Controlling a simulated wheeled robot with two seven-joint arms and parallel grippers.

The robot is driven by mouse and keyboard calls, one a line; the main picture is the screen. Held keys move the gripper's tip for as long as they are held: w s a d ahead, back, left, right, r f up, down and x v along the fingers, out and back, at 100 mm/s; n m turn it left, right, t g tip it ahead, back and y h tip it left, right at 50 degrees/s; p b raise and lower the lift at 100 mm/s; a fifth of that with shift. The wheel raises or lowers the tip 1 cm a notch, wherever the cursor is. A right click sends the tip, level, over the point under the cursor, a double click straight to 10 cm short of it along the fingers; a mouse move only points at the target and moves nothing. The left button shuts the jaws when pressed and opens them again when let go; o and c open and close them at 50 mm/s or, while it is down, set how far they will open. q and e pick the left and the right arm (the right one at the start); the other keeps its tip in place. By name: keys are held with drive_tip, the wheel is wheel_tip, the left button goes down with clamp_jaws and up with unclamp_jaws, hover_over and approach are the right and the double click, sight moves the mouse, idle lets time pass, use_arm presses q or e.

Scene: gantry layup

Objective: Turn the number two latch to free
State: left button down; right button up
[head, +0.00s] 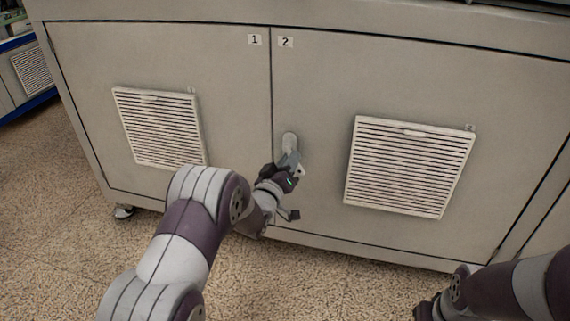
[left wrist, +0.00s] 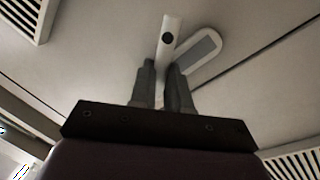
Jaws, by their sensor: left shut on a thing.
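The number two latch (head: 289,142) is a pale handle on a rounded plate, on the left edge of the right-hand cabinet door (head: 325,95). That door bears the label 2 (head: 286,42). In the left wrist view the latch handle (left wrist: 171,33) stands out at an angle to its light grey rounded plate (left wrist: 200,52). My left gripper (head: 291,168) is at the latch, and its two fingers (left wrist: 164,85) are closed around the handle's lower part. The gripped part is partly hidden by the fingers. My right arm shows at the lower right, its gripper mostly cut off by the bottom edge.
The left-hand door (head: 80,60) with label 1 (head: 254,40) is closed beside it. Louvred vents (head: 160,128) and (head: 410,165) sit on the two doors. The speckled floor (head: 60,240) in front is clear. A caster (head: 123,211) stands under the left corner.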

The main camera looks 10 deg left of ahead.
use_arm(q)
drive_tip(key=n, duration=0.2)
drive_tip(key=n+p, duration=0.1)
drive_tip(key=n, duration=0.1)
drive_tip(key=d+r+n+t+p, duration=0.1)
drive_tip(key=n, duration=0.1)
drive_tip(key=shift+d+y, duration=0.1)
drive_tip(key=shift+y, duration=0.3)
drive_tip(key=n, duration=0.2)
drive_tip(key=n+y+p, duration=0.1)
drive_tip(key=n, duration=0.1)
drive_tip(key=shift+d+r, duration=0.15)
drive_tip(key=shift+r, duration=0.25)
drive_tip(key=shift+r+n+y+p, duration=0.25)
drive_tip(key=shift+n+y+p, duration=0.2)
drive_tip(key=shift+n, duration=1.35)
drive_tip(key=c, duration=1.1)
unclamp_jaws()
drive_tip(key=shift+s, duration=0.1)
